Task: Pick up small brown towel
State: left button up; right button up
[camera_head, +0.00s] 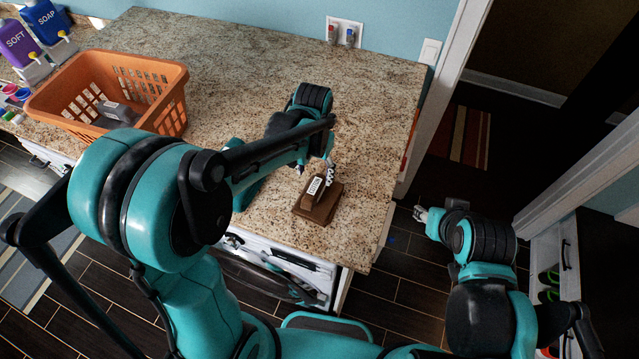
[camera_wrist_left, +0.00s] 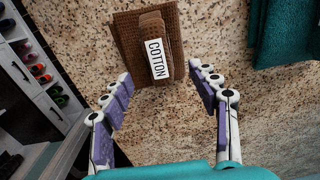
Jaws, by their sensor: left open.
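The small brown towel (camera_head: 327,206) lies folded near the front right corner of the granite counter. Its narrower raised fold carries a white COTTON tag. In the left wrist view, the towel (camera_wrist_left: 130,38) is at the top, just beyond my fingertips. My left gripper (camera_head: 316,170) is open and empty, low over the counter beside the towel on its far side. Its two spread fingers (camera_wrist_left: 160,78) show in the left wrist view, with the towel's raised fold roughly between their lines. My right gripper (camera_head: 427,214) is off the counter's right side; its jaws are too small to judge.
A teal cloth (camera_wrist_left: 284,35) lies on the counter close to the brown towel. An orange laundry basket (camera_head: 130,85) stands at the counter's left, near soap bottles (camera_head: 45,20). The back right of the counter (camera_head: 370,90) is clear. Shelves with shoes (camera_wrist_left: 40,72) are beyond the counter.

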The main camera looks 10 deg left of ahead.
aim_at(314, 186)
pick_arm(q)
jog(key=f, duration=0.7)
jog(key=shift+s, duration=0.35)
jog(key=c, duration=1.2)
